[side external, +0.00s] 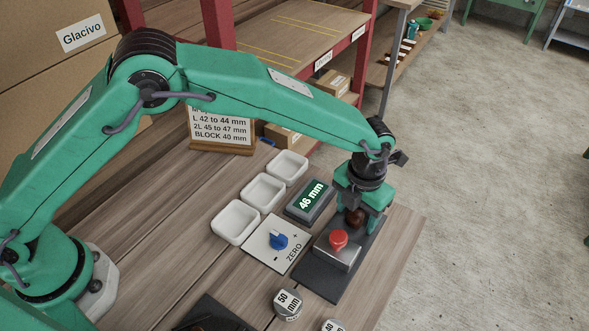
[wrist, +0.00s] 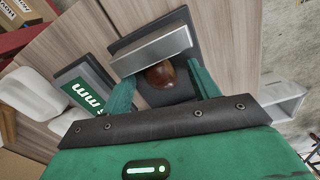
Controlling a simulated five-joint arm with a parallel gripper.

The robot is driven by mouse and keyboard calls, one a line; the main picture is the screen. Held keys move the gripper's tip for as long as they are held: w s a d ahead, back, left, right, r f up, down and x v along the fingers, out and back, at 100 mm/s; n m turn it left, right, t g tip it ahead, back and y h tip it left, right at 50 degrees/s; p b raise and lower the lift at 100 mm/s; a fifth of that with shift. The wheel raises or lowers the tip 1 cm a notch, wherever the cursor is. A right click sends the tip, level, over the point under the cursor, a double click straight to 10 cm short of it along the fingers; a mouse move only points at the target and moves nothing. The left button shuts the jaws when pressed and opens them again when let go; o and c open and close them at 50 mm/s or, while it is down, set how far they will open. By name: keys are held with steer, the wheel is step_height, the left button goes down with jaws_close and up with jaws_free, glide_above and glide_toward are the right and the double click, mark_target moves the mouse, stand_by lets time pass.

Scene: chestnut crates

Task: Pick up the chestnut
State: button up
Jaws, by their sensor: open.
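The brown chestnut (side external: 354,216) sits on the dark plate of the measuring device (side external: 322,279), behind the metal block with the red knob. In the wrist view the chestnut (wrist: 160,75) lies close to or against the grey metal block (wrist: 150,50). My gripper (side external: 358,221) is low over the plate, pointing down. In the wrist view its green fingers (wrist: 163,88) are open, one on each side of the chestnut, with a visible gap.
A display (side external: 310,201) reads 46 mm. A blue knob panel (side external: 268,256) marked ZERO lies beside the device. Three white trays stand in a row, the nearest one (side external: 236,222) empty. A 50 mm cylinder (side external: 288,304) stands in front. A size sign (side external: 221,128) stands behind.

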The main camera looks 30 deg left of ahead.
mark_target(357, 218)
steer(key=c, duration=1.1)
steer(key=shift+r, duration=0.15)
steer(key=shift+r, duration=0.6)
steer(key=r, duration=0.2)
steer(key=s+r, duration=0.1)
steer(key=shift+d+r, duration=0.15)
steer(key=shift+d, duration=0.1)
steer(key=s+d+r, duration=0.1)
steer(key=s+r, duration=0.1)
steer(key=s, duration=0.1)
steer(key=s+d+r, duration=0.1)
steer(key=s+r, duration=0.1)
steer(key=s, duration=0.1)
steer(key=s+d+r, duration=0.1)
steer(key=s+r, duration=0.1)
steer(key=s, duration=0.2)
steer(key=shift+d+r, duration=0.1)
steer(key=shift+d, duration=0.1)
